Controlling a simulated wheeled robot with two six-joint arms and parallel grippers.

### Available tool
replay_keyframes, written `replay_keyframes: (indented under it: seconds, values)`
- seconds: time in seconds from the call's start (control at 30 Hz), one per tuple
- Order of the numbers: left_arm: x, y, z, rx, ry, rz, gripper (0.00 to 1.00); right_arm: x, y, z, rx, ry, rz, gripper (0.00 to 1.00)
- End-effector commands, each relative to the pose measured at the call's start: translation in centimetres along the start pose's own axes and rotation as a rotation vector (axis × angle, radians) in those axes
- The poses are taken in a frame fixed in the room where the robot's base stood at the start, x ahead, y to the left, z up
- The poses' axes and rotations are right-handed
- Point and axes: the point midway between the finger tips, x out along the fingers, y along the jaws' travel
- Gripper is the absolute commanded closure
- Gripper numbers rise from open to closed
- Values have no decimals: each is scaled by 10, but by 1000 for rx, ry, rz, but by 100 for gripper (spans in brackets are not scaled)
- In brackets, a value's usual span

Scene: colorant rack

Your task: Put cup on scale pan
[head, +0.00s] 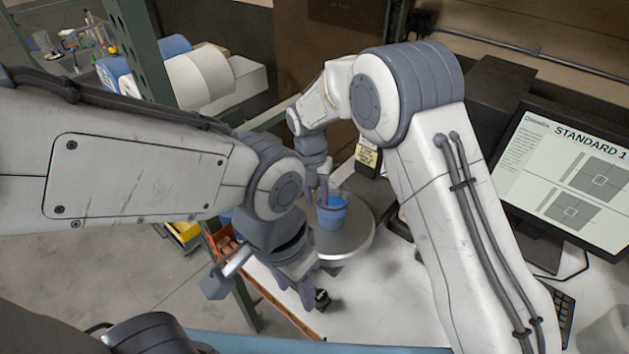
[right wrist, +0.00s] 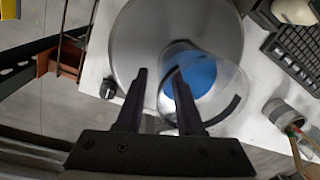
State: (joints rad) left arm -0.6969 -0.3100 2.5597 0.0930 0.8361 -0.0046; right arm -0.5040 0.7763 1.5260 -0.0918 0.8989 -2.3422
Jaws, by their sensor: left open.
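The cup (head: 332,214) is clear with blue contents. In the head view it is over the round metal scale pan (head: 350,247) and looks upright; I cannot tell for sure that its base touches the pan. In the right wrist view the cup (right wrist: 204,74) overlaps the lower right part of the pan (right wrist: 150,40). My right gripper (right wrist: 159,70) is at the cup's rim, its fingers apart, one on each side of the near wall. It also shows at the cup in the head view (head: 324,188). My left gripper (head: 312,291) is open and empty, in front of the scale.
A monitor (head: 570,180) and keyboard (head: 563,310) stand to the right. A container with sticks (right wrist: 285,115) is at the right in the wrist view. A green rack post (head: 140,50) and orange bins (head: 222,240) are at the left. White tabletop (head: 390,300) is bare in front.

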Motion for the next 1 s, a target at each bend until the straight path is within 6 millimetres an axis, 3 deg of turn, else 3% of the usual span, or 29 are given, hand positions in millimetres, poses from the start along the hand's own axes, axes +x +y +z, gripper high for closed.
replay_keyframes:
  seconds: [0.1,0.4,0.73,0.87,1.0]
  values:
    - [16,-1,1,-2,0,0,50,-23,2,1,0,-6,7,63]
    - [31,-2,2,-5,0,0,50,-83,1,1,-1,-4,4,63]
    - [33,-2,2,-6,0,0,50,-102,0,-2,16,-1,3,63]
    - [33,-2,2,-6,0,0,50,-111,-7,-21,166,1,16,63]
    - [33,-2,2,-6,0,0,50,-123,-25,-66,524,17,48,63]
